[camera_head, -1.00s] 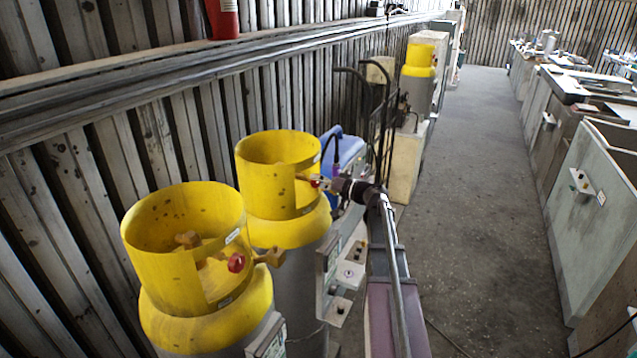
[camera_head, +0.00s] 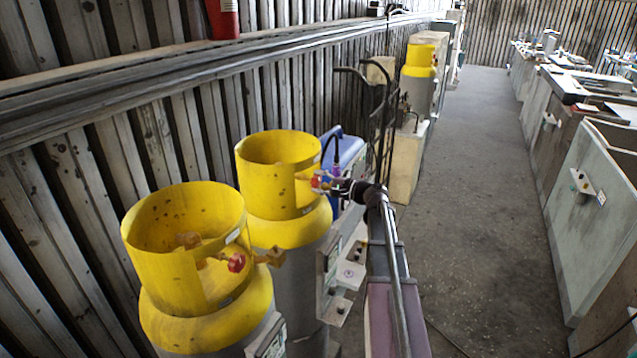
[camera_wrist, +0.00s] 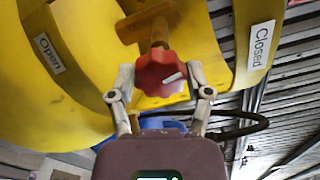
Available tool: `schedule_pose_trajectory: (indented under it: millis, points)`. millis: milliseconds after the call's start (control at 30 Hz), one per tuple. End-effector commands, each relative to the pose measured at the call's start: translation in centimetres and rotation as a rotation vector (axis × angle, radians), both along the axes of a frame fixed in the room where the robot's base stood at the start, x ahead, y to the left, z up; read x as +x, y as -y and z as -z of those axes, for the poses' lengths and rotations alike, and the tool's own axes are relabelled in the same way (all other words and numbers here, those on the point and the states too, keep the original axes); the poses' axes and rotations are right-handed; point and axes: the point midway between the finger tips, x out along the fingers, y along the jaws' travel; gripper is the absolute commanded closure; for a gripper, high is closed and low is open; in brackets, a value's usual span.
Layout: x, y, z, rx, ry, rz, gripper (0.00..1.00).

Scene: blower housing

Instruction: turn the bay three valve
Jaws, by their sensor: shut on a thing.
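The red valve knob (camera_wrist: 162,74) sits on a brass stem inside the yellow collar (camera_wrist: 95,85) of a gas cylinder. A white mark on the knob points right and slightly up in the wrist view. My gripper (camera_wrist: 161,76) is shut on the knob, one finger on each side. An "Open" label (camera_wrist: 48,53) is on the collar at left and a "Closed" label (camera_wrist: 261,45) at right. In the head view, my gripper (camera_head: 326,183) reaches the knob at the opening of the farther near-side cylinder (camera_head: 277,235). The knob is partly hidden there.
A nearer yellow-topped cylinder (camera_head: 190,265) has its own red knob (camera_head: 236,262). A blue object (camera_head: 348,148) and thin black uprights (camera_head: 385,125) stand just behind my gripper. A corrugated wall runs along the left. The aisle floor (camera_head: 475,200) at right is clear.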

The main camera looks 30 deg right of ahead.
Motion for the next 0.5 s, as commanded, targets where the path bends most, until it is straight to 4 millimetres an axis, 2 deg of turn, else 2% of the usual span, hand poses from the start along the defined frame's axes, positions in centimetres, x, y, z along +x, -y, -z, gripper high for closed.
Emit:
schedule_pose_trajectory:
  millis: [200, 500]
  points:
    - [0.08, -0.01, -0.07, 0.128, -0.097, 0.000, 0.83]
    - [0.09, 0.00, -0.08, 0.215, -0.165, 0.000, 0.83]
